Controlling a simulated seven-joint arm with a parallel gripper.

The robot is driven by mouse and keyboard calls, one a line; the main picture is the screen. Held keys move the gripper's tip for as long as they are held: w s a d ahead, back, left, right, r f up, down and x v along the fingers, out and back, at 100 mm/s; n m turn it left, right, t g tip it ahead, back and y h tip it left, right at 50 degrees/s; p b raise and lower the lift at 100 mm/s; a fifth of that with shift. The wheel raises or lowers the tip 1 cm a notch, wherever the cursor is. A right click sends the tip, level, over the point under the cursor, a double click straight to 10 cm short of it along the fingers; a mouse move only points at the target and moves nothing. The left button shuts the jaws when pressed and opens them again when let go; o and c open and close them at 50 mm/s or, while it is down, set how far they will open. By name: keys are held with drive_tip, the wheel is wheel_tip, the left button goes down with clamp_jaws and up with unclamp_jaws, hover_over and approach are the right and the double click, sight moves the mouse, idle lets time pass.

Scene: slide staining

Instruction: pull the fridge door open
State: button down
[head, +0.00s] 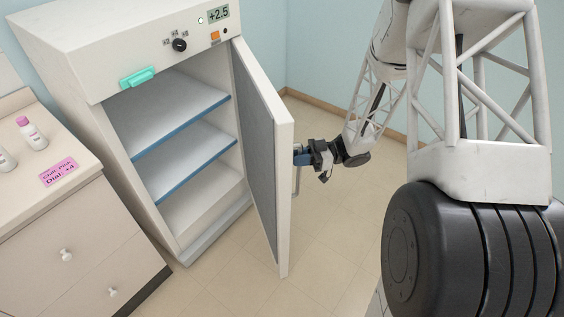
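The white fridge (65,45) stands at the left of the head view. Its door (285,160) is swung well open, hinged on the right, and the inside shows. A vertical bar handle (297,182) shows just past the door's free edge, on its outer face. My gripper (302,157) is on the outer side of the door, at the height of the handle's upper part. The door edge hides its fingertips, so I cannot tell whether they hold the handle.
Blue-edged shelves (185,158) inside the fridge look empty. A cabinet with drawers (65,235) stands to the left, with small bottles (33,134) and a pink label (58,172) on top. The tiled floor (320,245) before the door is clear.

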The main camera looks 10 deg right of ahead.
drive_tip(key=w+d+g, duration=0.1)
drive_tip(key=w+d, duration=0.8)
drive_tip(key=d, duration=0.4)
drive_tip(key=w+d+n+g, duration=0.1)
drive_tip(key=w+d, duration=0.7)
drive_tip(key=d, duration=0.5)
drive_tip(key=shift+w, duration=0.4)
drive_tip(key=shift+f, duration=0.1)
drive_tip(key=c, duration=1.1)
unclamp_jaws()
drive_tip(key=shift+w, duration=0.1)
drive_tip(key=w+d, duration=0.1)
drive_tip(key=d, duration=0.6)
drive_tip(key=shift+w+d, duration=0.2)
drive_tip(key=shift+d, duration=0.15)
